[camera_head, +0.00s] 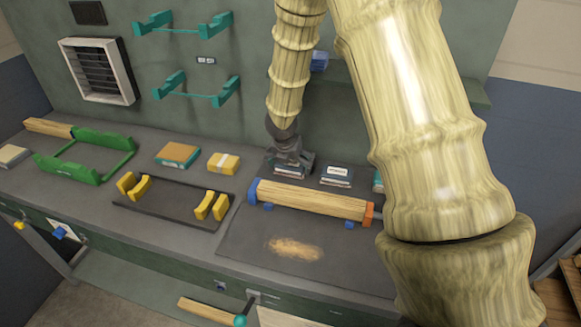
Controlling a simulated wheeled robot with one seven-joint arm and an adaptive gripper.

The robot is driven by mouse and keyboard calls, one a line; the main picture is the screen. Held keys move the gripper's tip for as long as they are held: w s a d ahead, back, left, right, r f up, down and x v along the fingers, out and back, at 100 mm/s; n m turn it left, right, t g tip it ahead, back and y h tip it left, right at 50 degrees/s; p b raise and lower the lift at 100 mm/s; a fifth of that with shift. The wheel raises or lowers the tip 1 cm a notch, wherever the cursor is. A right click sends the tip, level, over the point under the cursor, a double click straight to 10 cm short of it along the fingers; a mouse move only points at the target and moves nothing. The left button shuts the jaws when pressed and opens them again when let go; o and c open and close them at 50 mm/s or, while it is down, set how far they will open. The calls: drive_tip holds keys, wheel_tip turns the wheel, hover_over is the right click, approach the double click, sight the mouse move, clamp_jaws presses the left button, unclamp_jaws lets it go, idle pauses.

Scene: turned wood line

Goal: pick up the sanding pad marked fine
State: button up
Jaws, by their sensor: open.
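My gripper (291,160) is open and points down at the back of the bench. It is right above or around a small dark block with a pale band (290,172) and partly hides it; I cannot tell whether they touch. Just right of it lies a similar dark block with a white label (336,176). A teal-sided block (378,183) further right is mostly hidden behind my arm. A brown-topped teal block (178,155) and a yellow block with a white band (223,162) lie to the left. No marking is legible, so I cannot tell which pad is fine.
A wooden bar (312,199) with blue and orange ends lies in front of my gripper, on a dark mat (250,245) with sawdust. A black tray (165,215) holds yellow cradles. A green frame (75,165) is at left. Teal wall brackets (197,92) stick out behind.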

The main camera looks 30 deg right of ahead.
drive_tip(key=c, duration=0.9)
